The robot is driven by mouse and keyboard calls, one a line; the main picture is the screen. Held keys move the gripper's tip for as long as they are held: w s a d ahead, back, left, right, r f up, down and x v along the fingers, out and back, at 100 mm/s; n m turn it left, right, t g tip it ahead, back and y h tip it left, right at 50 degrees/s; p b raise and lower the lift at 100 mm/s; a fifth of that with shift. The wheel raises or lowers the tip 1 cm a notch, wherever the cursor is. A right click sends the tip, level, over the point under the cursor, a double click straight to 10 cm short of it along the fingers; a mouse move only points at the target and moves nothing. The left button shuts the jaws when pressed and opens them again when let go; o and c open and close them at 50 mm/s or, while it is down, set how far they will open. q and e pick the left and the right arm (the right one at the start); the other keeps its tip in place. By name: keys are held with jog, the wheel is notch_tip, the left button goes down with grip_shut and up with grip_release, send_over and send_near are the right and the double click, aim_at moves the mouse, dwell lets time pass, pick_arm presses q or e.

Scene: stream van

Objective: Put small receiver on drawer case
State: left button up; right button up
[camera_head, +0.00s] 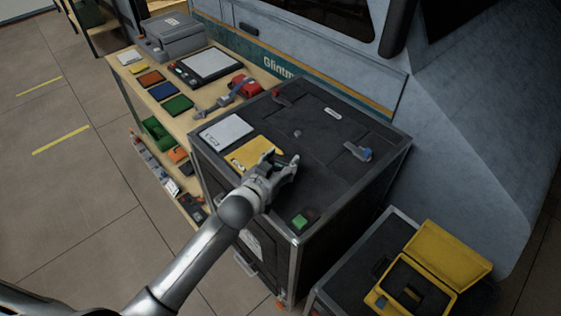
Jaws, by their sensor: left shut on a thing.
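The drawer case (330,193) is a large black cabinet with silver edges in the middle of the head view. My left gripper (283,167) is over its top, near the yellow item. The gripper is shut on a small dark thing with a bit of green, seemingly the small receiver (279,166). The fingers hide most of it, and I cannot tell whether it touches the top. My right gripper is not in view.
On the case top are a white pad (226,132), a yellow item (250,153), a green block (300,220) and a blue-grey clamp (359,152). An open yellow box (447,253) stands lower right. A crowded bench (130,78) is behind left. The top's right part is mostly clear.

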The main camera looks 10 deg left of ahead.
pick_arm(q)
jog(key=shift+f, duration=0.3)
jog(key=shift+f, duration=0.1)
jog(key=o, duration=1.1)
jog(key=shift+s+a+r, duration=0.1)
jog(key=shift+s+r, duration=0.1)
jog(key=shift+s, duration=0.4)
jog(key=b+v, duration=0.2)
jog(key=v, duration=0.9)
jog(key=shift+w, duration=0.1)
